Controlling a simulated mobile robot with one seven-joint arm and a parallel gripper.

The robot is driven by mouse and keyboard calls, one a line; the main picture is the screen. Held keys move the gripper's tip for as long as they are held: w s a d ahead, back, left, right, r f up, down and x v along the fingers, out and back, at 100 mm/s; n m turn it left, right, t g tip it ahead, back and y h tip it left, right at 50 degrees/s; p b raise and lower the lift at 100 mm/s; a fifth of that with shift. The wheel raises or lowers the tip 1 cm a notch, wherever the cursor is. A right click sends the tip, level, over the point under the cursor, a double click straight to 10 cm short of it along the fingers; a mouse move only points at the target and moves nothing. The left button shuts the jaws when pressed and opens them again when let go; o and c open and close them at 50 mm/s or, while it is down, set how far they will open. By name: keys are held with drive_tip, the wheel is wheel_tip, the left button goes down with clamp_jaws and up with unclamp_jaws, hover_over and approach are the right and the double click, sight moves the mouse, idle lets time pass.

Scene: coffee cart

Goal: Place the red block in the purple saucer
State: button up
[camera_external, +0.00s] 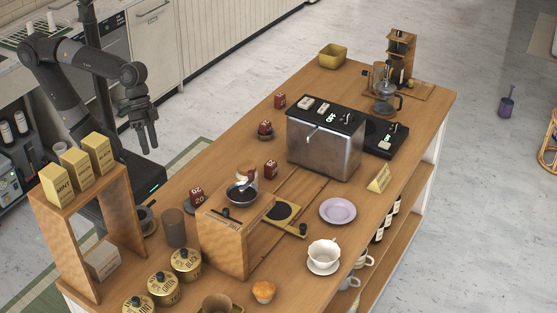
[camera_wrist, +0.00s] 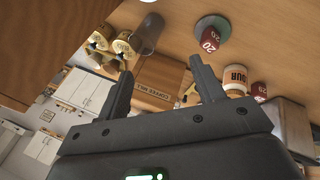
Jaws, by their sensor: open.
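Several dark red blocks with white numbers stand along the far side of the wooden cart: one at the back (camera_external: 280,101), one on a small dark disc (camera_external: 265,128), one near the jar (camera_external: 270,169) and one at the left (camera_external: 197,195). In the wrist view, a red block marked 20 (camera_wrist: 210,39) is on a grey-green disc, and another (camera_wrist: 259,91) is beside an orange-labelled jar. The purple saucer (camera_external: 338,211) lies empty on the right side of the cart and is not seen in the wrist view. My gripper (camera_external: 147,146) is open and empty, beyond the cart's left edge.
A wooden coffee mill (camera_external: 222,243) stands mid-cart, with a metal machine (camera_external: 324,150) behind it. A wooden shelf with yellow boxes (camera_external: 60,192), tins (camera_external: 186,262) and a brown cup (camera_external: 176,228) crowd the left end. A white cup (camera_external: 323,252) stands near the saucer.

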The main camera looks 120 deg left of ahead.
drive_tip(key=w+a+r+n+t+h, duration=0.1)
drive_tip(key=w+a+n+t+h, duration=0.45)
drive_tip(key=w+a+n, duration=0.95)
drive_tip(key=s+a+n+t+y, duration=0.3)
drive_tip(key=a+n+t+y, duration=0.55)
drive_tip(key=a+n, duration=0.9)
drive_tip(key=m, duration=0.2)
approach(275, 165)
drive_tip(key=shift+g, duration=0.3)
drive_tip(key=w, duration=1)
drive_tip(key=shift+w+r, duration=0.15)
drive_tip(key=shift+r, duration=0.05)
drive_tip(key=c, duration=1.1)
drive_tip(key=shift+r, duration=0.15)
drive_tip(key=shift+c, duration=0.2)
